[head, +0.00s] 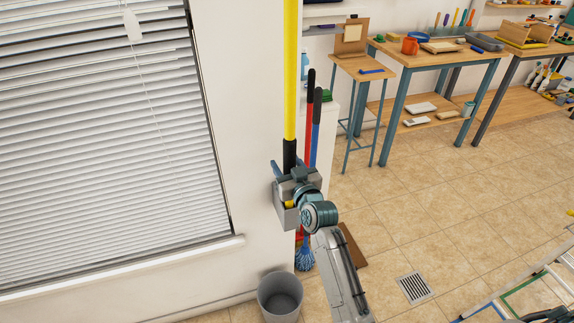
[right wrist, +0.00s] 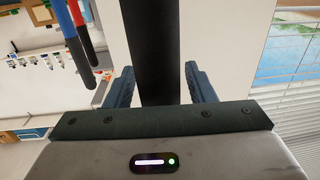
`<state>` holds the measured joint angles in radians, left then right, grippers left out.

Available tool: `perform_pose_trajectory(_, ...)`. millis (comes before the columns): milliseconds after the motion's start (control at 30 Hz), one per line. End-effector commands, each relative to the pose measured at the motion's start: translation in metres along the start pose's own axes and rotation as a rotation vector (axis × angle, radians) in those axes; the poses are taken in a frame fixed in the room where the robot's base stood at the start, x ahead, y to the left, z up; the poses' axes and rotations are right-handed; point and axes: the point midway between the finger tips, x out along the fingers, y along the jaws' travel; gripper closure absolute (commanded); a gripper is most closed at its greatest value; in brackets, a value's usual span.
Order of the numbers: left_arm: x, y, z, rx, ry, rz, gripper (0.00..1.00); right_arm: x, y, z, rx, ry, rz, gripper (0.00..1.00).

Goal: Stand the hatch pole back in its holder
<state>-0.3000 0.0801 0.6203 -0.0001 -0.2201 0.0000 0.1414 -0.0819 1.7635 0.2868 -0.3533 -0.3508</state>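The hatch pole (head: 290,70) is yellow with a black lower section and stands upright against the wall in the head view. The black section also fills the middle of the right wrist view (right wrist: 158,50). My right gripper (head: 288,170) is around the black section. Its two fingers stand on either side of the pole with small gaps, so it is open. The grey holder box (head: 284,214) is on the wall just below the gripper. A small yellow patch shows at the box. My gripper hides the pole's lower end, so I cannot tell how it sits in the box. My left gripper is out of view.
A red-handled tool (head: 309,110) and a blue-handled mop (head: 316,125) stand close to the pole's right. A grey bucket (head: 281,300) is on the floor below. A window blind (head: 100,130) is at left. A workbench (head: 440,60) stands at the back right, with open tiled floor before it.

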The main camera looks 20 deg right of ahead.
Motion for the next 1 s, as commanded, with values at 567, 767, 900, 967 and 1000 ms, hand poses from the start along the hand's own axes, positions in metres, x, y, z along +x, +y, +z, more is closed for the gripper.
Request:
perform_pose_trajectory(567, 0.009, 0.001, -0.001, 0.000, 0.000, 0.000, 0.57, -0.033, 0.000, 0.004, 0.000, -0.003, 0.000, 0.44)
perform_pose_trajectory(767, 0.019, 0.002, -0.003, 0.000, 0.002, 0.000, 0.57, -0.074, 0.000, 0.004, 0.000, -0.002, 0.000, 0.44)
perform_pose_trajectory(900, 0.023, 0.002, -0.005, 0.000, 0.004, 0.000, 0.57, -0.095, 0.000, 0.003, 0.000, -0.002, 0.000, 0.44)
perform_pose_trajectory(967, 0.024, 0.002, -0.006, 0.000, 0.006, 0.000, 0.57, -0.101, 0.000, 0.002, 0.000, -0.002, 0.000, 0.44)
perform_pose_trajectory(1000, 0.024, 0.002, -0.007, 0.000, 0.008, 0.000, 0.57, -0.104, 0.000, 0.002, 0.000, -0.001, 0.000, 0.44)
